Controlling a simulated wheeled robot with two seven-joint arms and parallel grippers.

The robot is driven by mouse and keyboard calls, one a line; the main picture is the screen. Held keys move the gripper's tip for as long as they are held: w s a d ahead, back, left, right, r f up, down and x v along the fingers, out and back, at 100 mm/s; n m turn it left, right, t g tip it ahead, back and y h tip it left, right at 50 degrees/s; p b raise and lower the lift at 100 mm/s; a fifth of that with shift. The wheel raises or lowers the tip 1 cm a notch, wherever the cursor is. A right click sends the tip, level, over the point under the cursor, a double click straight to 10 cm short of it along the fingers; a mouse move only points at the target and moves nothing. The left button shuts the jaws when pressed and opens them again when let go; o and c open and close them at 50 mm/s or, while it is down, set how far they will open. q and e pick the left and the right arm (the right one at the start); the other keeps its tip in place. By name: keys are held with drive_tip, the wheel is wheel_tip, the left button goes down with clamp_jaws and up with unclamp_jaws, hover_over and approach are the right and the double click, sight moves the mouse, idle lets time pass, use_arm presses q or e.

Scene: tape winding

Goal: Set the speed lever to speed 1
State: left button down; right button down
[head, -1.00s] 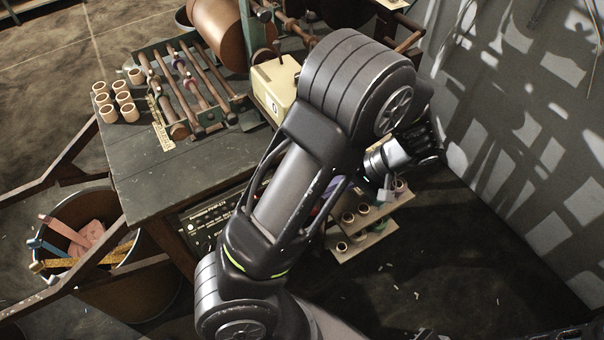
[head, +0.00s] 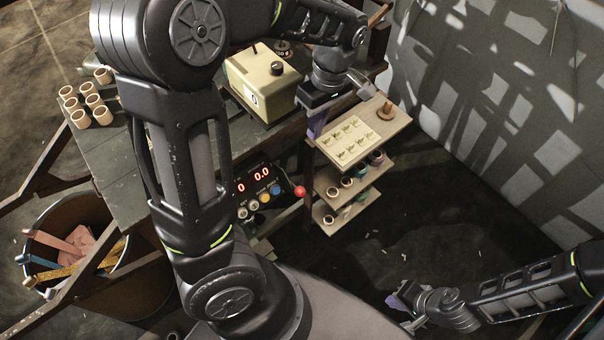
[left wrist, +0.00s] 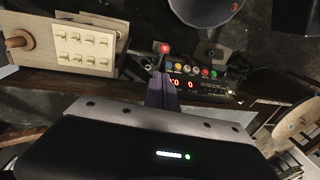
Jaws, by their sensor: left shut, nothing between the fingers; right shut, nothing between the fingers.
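The speed lever with its red ball knob (head: 300,191) sticks out at the right side of the black control panel (head: 270,200). The panel has lit red digits and several coloured buttons. In the left wrist view the red knob (left wrist: 164,48) stands just beyond my left fingertips (left wrist: 161,78), left of the panel (left wrist: 205,78). My left gripper (head: 316,126) is shut and empty, above and behind the knob in the head view, by the bench edge. My right gripper (head: 400,302) is shut and empty at the lower right, away from the panel. Speed markings are not readable.
A shelf stand with a hook board (head: 352,143) and several spools stands right of the lever. A cream box with a black knob (head: 262,82) sits on the bench. A bin of tape strips (head: 75,250) is at left. The floor at right is open.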

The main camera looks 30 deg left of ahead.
use_arm(q)
wheel_tip(320, 180, down, 18)
drive_tip(key=s+a, duration=0.1)
drive_tip(key=s, duration=0.1)
drive_tip(key=shift+s+a+f+p, duration=0.25)
drive_tip(key=shift+s+a+p, duration=0.05)
drive_tip(key=shift+s+p, duration=0.05)
drive_tip(key=f, duration=0.1)
drive_tip(key=d+f+b, duration=0.1)
drive_tip(key=f+b, duration=0.1)
drive_tip(key=shift+s+d, duration=0.25)
drive_tip(key=shift+d, duration=0.15)
drive_tip(key=shift+r, duration=0.15)
